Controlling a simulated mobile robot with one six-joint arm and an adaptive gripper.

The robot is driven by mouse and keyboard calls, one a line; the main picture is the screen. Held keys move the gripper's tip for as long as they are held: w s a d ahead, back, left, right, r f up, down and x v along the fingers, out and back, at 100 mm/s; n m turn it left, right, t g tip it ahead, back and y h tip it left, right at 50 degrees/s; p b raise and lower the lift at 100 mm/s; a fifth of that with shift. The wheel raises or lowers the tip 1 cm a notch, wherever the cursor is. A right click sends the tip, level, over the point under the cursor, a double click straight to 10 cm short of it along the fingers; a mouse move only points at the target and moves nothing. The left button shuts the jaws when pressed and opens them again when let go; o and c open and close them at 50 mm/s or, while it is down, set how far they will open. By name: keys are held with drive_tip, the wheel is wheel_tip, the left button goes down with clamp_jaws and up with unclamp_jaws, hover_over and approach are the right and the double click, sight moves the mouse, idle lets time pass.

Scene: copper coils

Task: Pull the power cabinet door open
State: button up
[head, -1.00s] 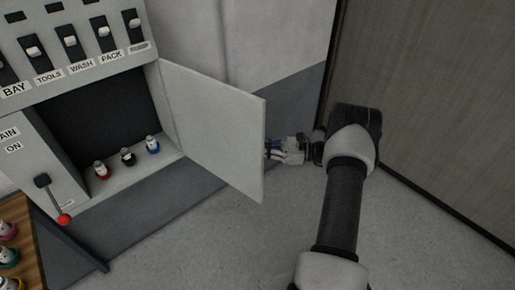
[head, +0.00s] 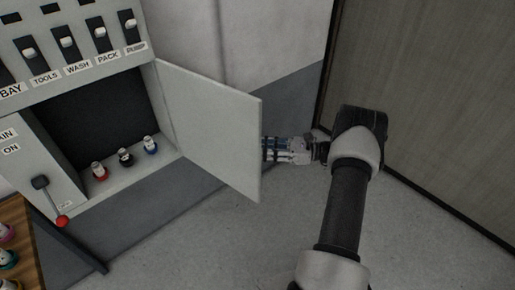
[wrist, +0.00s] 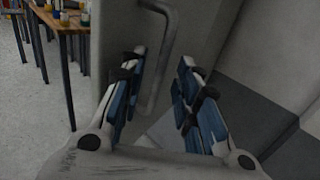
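The pale grey power cabinet door (head: 212,128) stands swung well out from the cabinet in the head view, hinged on the opening's right side. My gripper (head: 267,150) is at the door's outer side, its tips partly hidden behind the free edge. In the wrist view, the grey bar handle (wrist: 159,50) runs down the door face (wrist: 125,28). My gripper's blue-padded fingers (wrist: 162,88) are spread apart, with the lower part of the handle showing between them. I cannot tell whether either finger touches it.
A red-knobbed lever (head: 61,221) is at the lower left, near a wooden table (head: 22,235). A wood-panel wall (head: 440,100) is close on the right. The floor below the door is clear.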

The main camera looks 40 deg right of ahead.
drive_tip(key=v, duration=0.9)
drive_tip(key=shift+s+d, duration=0.2)
